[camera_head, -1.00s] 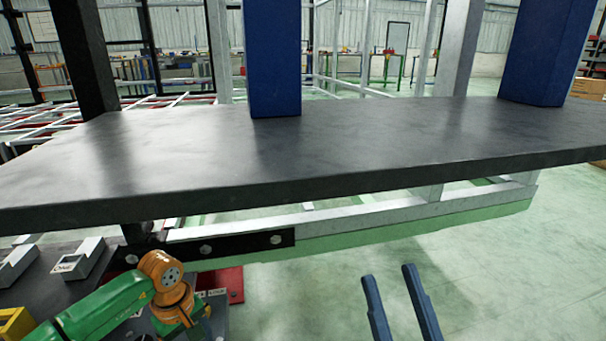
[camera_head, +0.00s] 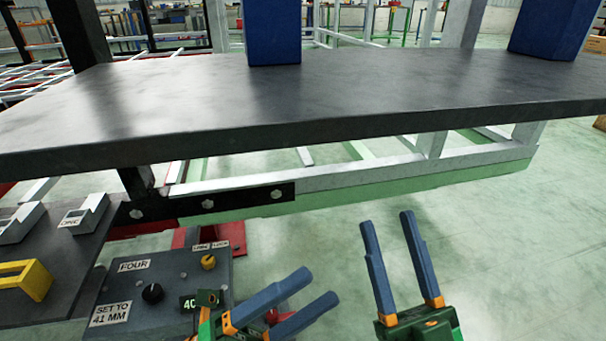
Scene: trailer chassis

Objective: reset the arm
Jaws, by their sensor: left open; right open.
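My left gripper (camera_head: 319,285) has blue fingers that point up and right. It is open and empty, in front of the right edge of the grey control panel (camera_head: 170,268). My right gripper (camera_head: 387,221) is to its right, open and empty, with its blue fingers pointing up over the green floor. The two grippers are apart. The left gripper's body partly covers the panel's lower right part.
A long dark tabletop (camera_head: 300,100) spans the view above both grippers. The panel has a black knob (camera_head: 152,293), a yellow knob (camera_head: 208,262) and a green display (camera_head: 189,303). A yellow handle (camera_head: 35,280) is at lower left. Open floor lies at right.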

